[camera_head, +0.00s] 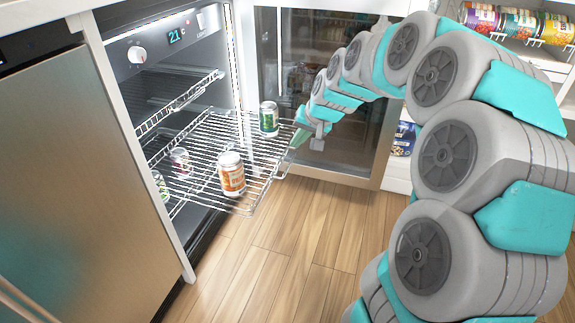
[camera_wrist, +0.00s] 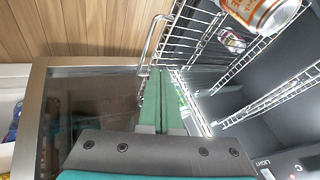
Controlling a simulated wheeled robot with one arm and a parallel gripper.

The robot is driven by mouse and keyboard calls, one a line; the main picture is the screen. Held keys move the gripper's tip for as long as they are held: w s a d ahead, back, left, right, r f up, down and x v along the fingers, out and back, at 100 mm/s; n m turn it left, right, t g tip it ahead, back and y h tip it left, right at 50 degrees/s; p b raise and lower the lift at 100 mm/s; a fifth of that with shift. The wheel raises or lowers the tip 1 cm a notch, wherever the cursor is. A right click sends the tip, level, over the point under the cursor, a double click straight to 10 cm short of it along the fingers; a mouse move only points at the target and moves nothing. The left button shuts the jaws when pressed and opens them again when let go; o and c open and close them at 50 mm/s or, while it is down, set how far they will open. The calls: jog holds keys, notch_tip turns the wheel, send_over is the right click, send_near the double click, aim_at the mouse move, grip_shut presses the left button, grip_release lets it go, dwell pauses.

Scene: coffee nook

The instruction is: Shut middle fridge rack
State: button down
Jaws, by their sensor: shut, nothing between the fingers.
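The middle fridge rack (camera_head: 205,140) is a wire shelf pulled well out of the open fridge. A green can (camera_head: 269,118) and an orange-and-white can (camera_head: 231,173) stand on it. My gripper (camera_head: 297,138) is shut and empty at the rack's front edge, near the green can. In the wrist view, the closed fingers (camera_wrist: 157,75) are beside the rack's front wire rim (camera_wrist: 152,48), close to it; I cannot tell whether they touch. The orange can (camera_wrist: 265,12) shows at the top right.
The upper rack (camera_head: 182,97) sits inside the fridge (camera_head: 139,76). More cans (camera_head: 179,163) are below the middle rack. The open glass door (camera_head: 340,150) stands behind my gripper. Wooden floor (camera_head: 270,245) in front is clear. Shelves with colourful cans (camera_head: 515,24) are at right.

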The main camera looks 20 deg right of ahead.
aim_at(286, 153)
jog(key=shift+m+t, duration=0.5)
jog(key=shift+t, duration=0.1)
jog(key=w+f, duration=0.3)
jog(key=w+d+f+b, duration=0.1)
jog(key=w+f, duration=0.2)
jog(key=w+f+b, duration=0.1)
jog(key=w+f, duration=0.2)
jog(key=f, duration=0.1)
jog(key=shift+w+d, duration=0.25)
jog(key=shift+d, duration=0.1)
jog(key=shift+w+a, duration=0.15)
jog(key=shift+a, duration=0.1)
jog(key=w+a+p, duration=0.4)
jog(key=w+a, duration=0.2)
jog(key=a, duration=0.2)
jog(key=w+a+p, duration=0.4)
jog(key=w+a, duration=0.2)
jog(key=a, duration=0.3)
jog(key=w+a+p, duration=0.4)
jog(key=w+a, duration=0.2)
jog(key=a, duration=0.2)
jog(key=shift+w+a+p, duration=0.1)
jog(key=shift+a+p, duration=0.2)
jog(key=shift+p, duration=0.05)
jog(key=shift+w+a+r, duration=0.15)
jog(key=shift+a+r, duration=0.1)
